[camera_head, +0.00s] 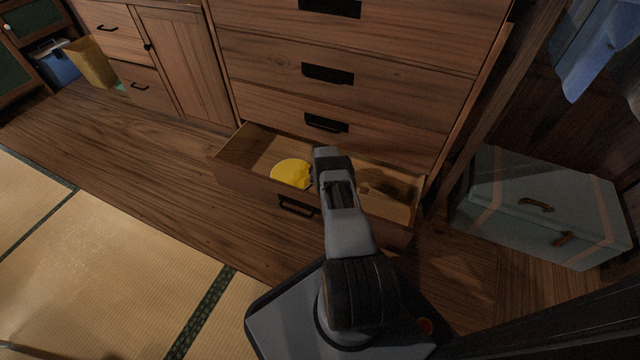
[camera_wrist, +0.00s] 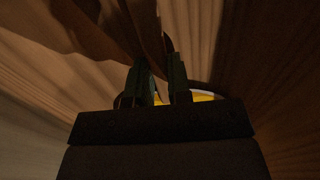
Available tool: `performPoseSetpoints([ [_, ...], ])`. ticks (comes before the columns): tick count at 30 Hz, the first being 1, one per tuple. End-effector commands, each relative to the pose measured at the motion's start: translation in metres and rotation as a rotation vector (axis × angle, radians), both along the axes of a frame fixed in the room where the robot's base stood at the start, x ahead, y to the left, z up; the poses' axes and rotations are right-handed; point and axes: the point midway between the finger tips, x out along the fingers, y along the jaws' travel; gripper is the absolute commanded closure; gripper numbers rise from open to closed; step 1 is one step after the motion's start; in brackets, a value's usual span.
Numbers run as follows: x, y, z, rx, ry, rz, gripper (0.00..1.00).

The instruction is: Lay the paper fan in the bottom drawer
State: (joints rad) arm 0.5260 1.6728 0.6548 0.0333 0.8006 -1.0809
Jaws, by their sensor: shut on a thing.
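The paper fan (camera_head: 291,173) shows as a yellow rounded shape at the left part of the open bottom drawer (camera_head: 240,182). My gripper (camera_head: 328,160) is over the drawer, just right of the yellow shape, and its fingertips are hidden behind my arm. In the wrist view my gripper (camera_wrist: 160,85) has its two dark fingers close together, with yellow of the fan (camera_wrist: 200,96) behind and beside them. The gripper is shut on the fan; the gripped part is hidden. I cannot tell whether the fan touches the drawer floor.
The wooden chest's upper drawers (camera_head: 330,75) are shut above the open one. A grey-blue trunk (camera_head: 545,205) stands to the right, under hanging blue cloth (camera_head: 595,50). A tan bin (camera_head: 92,62) is far left. Tatami floor (camera_head: 110,250) at left is clear.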

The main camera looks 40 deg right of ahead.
Motion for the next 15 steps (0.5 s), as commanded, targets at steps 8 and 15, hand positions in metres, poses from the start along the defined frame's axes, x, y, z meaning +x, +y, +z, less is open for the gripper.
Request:
performPoseSetpoints([
  [8, 0.0001, -0.0002, -0.0034, -0.001, -0.001, 0.000, 0.78],
  [15, 0.0000, -0.0001, -0.0034, 0.000, 0.000, 0.000, 0.57],
])
